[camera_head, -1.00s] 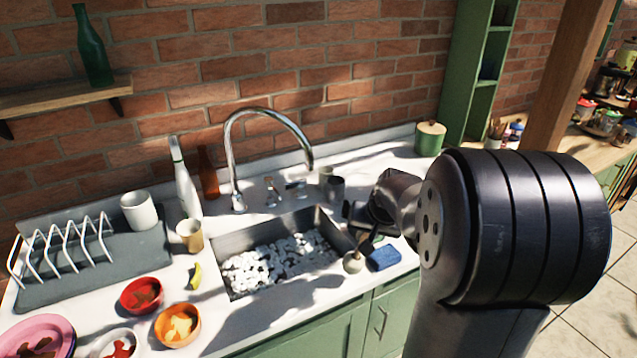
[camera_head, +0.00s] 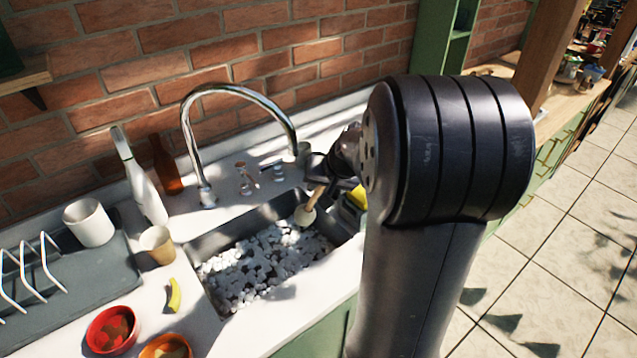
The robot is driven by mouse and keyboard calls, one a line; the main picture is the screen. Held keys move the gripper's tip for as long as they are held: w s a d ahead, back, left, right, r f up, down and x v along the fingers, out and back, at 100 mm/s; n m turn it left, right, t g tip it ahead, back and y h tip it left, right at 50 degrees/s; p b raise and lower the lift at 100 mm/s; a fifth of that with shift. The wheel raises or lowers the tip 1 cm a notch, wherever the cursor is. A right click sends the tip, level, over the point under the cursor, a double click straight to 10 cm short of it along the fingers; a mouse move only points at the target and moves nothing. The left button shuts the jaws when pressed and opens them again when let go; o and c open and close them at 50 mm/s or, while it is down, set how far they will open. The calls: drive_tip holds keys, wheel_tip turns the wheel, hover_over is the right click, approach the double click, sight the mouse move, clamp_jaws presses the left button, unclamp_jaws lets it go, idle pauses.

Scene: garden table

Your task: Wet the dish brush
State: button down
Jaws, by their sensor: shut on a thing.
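The dish brush (camera_head: 306,214) has a pale round head and a wooden-looking handle. My gripper (camera_head: 322,185) is shut on its handle, and the head hangs down over the right part of the sink. My arm hides part of the gripper. The sink (camera_head: 215,238) is a metal basin full of white foam or lumps (camera_head: 262,262). I cannot tell whether the brush head touches them. No water stream shows. The tap handles (camera_head: 246,180) are on the counter behind the basin.
Left of the sink stand a tan cup (camera_head: 157,247), a white bottle (camera_head: 145,190) and a brown bottle (camera_head: 166,168). A red bowl (camera_head: 113,331) is at the front left. A yellow sponge (camera_head: 357,197) lies right of the sink, partly behind my arm.

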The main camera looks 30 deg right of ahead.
wheel_tip(320, 180, down, 13)
drive_tip(key=b, duration=1)
drive_tip(key=shift+f+b, duration=0.2)
drive_tip(key=shift+b, duration=0.2)
idle(0.4)
wheel_tip(320, 180, up, 15)
drive_tip(key=p, duration=1.1)
idle(0.5)
